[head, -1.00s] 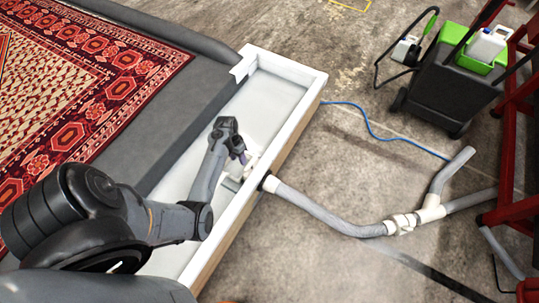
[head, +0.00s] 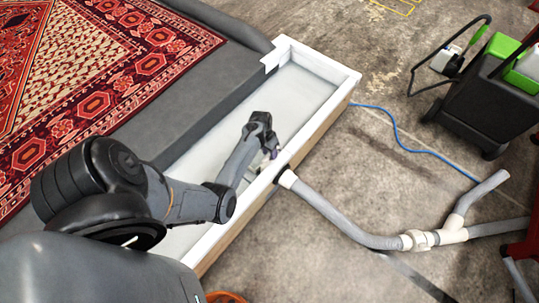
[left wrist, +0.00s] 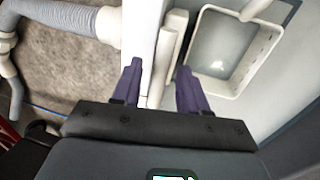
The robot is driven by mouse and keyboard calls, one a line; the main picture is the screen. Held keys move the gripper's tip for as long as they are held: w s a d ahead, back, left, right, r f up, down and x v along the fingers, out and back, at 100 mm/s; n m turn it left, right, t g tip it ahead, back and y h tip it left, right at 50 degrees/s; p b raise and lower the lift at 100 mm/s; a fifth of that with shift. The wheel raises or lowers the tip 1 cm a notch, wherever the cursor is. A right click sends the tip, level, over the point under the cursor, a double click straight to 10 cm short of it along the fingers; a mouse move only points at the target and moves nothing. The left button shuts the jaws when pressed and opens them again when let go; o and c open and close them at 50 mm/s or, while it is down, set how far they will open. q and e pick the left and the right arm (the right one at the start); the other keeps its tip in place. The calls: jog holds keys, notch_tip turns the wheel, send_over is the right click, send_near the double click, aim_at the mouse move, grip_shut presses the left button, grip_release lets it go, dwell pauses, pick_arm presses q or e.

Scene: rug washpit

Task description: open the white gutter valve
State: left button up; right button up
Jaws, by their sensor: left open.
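The white gutter valve shows in the left wrist view as a slim upright white handle (left wrist: 170,52) beside the gutter's wall. My left gripper (left wrist: 160,68) is open, with its two purple fingers on either side of the handle and the wall's edge. I cannot tell whether either finger touches them. In the head view the left gripper (head: 268,152) is down inside the white gutter (head: 297,92), near the wall where the grey drain pipe (head: 338,218) comes out. The arm and fingers mostly hide the valve there. My right gripper is not in view.
A white square basket (left wrist: 276,40) sits in the gutter right of the fingers. A patterned red rug (head: 120,75) lies left of the gutter. A blue hose (head: 400,140) and a black-and-green machine (head: 488,105) are on the floor to the right.

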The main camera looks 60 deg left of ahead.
pick_arm(q)
jog(key=shift+f, duration=0.4)
grip_shut()
